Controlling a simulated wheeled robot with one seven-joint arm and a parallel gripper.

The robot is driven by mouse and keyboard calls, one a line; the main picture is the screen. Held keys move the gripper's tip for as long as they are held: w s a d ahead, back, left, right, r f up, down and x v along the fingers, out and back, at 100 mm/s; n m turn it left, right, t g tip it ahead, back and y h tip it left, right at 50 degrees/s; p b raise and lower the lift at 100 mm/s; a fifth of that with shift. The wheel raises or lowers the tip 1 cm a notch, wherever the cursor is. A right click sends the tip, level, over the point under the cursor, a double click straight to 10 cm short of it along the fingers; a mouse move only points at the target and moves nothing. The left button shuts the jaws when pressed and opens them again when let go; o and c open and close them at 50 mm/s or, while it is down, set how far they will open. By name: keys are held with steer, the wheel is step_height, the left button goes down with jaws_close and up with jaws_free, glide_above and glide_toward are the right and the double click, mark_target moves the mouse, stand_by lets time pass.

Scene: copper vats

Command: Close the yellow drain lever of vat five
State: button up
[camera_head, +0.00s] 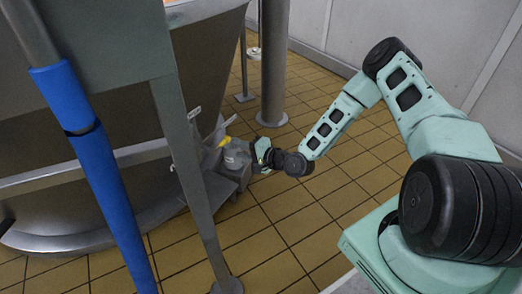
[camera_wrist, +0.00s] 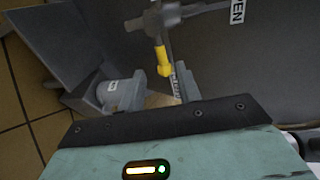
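A yellow drain lever (camera_wrist: 164,60) hangs from a grey valve fitting (camera_wrist: 160,18) on the vat wall in the wrist view. A small patch of yellow (camera_head: 224,141) also shows at the vat's lower side in the head view. My gripper (camera_wrist: 155,88) is open, with its two grey fingers apart. The lever's lower end appears between or just beyond the fingertips; I cannot tell whether it touches them. In the head view my gripper (camera_head: 238,155) is low beside the vat (camera_head: 75,215), partly hidden by grey parts there.
A label (camera_wrist: 237,12) on the vat wall shows letters ending in "EN", cut off at the top. A slanted metal leg (camera_head: 190,170) and a blue pipe (camera_head: 100,165) stand in front of the vat. A column (camera_head: 273,65) stands behind.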

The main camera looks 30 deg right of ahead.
steer(key=p+v, duration=0.1)
steer(key=v, duration=0.7)
steer(key=shift+p, duration=0.4)
steer(key=shift+s, duration=0.1)
